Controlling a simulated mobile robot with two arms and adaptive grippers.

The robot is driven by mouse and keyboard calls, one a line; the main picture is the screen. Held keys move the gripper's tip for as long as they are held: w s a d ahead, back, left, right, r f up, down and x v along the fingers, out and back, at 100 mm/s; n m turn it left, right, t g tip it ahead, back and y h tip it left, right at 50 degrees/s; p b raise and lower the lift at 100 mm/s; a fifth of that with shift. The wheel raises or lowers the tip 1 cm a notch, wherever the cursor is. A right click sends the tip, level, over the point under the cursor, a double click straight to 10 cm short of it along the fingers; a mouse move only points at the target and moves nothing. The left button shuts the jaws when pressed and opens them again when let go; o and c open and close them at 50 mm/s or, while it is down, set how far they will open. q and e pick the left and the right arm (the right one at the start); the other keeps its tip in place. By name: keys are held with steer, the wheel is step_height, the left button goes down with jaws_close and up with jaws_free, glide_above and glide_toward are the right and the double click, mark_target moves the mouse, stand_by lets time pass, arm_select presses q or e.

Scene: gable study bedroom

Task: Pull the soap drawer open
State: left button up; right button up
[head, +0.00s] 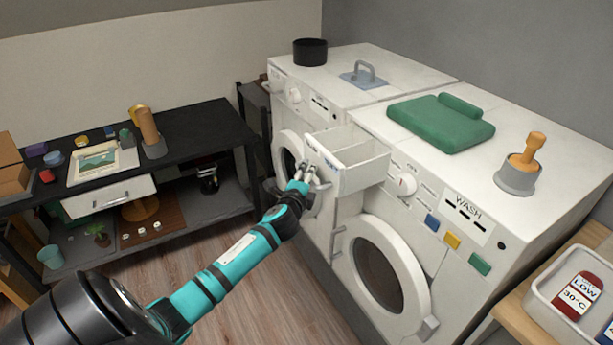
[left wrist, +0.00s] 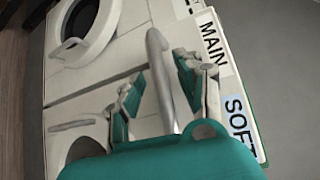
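The soap drawer (head: 362,176) is a white box with compartments, standing well out from the front of the right washing machine (head: 470,210). Its bar handle (left wrist: 158,75) runs between the fingers of my left gripper (left wrist: 160,82) in the left wrist view. Those fingers are apart, with a gap showing on each side of the bar. In the head view my left gripper (head: 305,175) is at the drawer's front face. The left wrist view also shows labels reading MAIN and SOFT by the drawer. My right gripper is not in view.
A green folded towel (head: 440,122) and a grey pot with a wooden-handled tool (head: 518,175) stand on the machine. The round washer door (head: 390,275) is below the drawer. A black bench (head: 190,130) with small objects is at left. Wooden floor between is clear.

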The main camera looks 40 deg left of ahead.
arm_select(q)
steer(key=shift+r, duration=0.1)
steer(key=v, duration=1.2)
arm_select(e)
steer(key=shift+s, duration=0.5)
